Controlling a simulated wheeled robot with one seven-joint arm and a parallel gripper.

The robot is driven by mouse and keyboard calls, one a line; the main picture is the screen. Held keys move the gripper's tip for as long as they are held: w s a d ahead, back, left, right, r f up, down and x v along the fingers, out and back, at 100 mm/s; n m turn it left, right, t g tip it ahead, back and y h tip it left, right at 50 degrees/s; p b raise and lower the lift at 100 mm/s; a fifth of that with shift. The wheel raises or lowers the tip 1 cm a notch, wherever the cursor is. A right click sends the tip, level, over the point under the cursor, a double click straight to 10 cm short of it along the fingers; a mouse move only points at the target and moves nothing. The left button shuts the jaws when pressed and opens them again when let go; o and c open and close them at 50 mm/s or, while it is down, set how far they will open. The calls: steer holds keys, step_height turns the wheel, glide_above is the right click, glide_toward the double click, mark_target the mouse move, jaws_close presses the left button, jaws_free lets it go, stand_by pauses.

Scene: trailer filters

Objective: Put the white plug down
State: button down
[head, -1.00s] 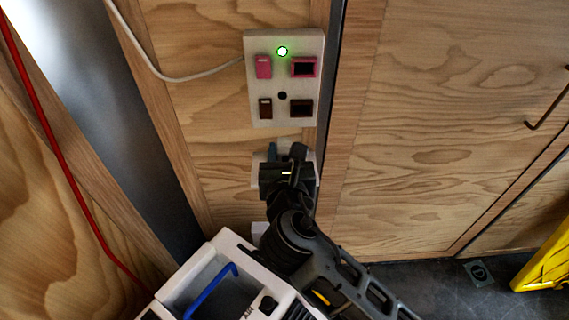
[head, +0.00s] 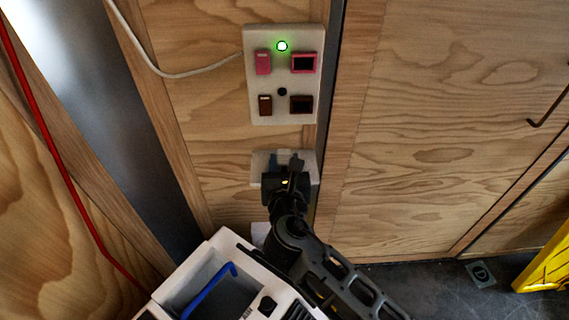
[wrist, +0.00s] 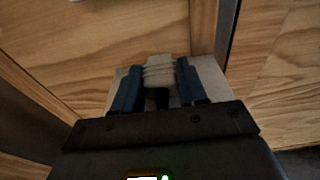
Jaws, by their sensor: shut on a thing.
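The white plug (wrist: 160,72) shows in the wrist view as a pale ribbed piece between the two blue fingers of my gripper (wrist: 158,80). My gripper is shut on it. In the head view my gripper (head: 285,161) is in front of a small white shelf or box (head: 257,170) on the wooden wall, and the plug is hidden or too small to make out. The white surface (wrist: 208,76) also shows behind and beside the fingers in the wrist view. I cannot tell whether the plug touches it.
Above is a white panel (head: 283,112) with a lit green lamp (head: 282,46), a pink block (head: 263,62), a pink-framed opening (head: 303,63) and two dark pieces. A white cable (head: 185,75) runs to the panel. Something yellow (head: 545,270) stands on the floor at right.

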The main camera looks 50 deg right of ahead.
steer(key=shift+f, duration=0.5)
steer(key=c, duration=0.6)
jaws_free()
steer(key=shift+r, duration=0.55)
steer(key=v, duration=1.2)
steer(key=shift+f, duration=0.1)
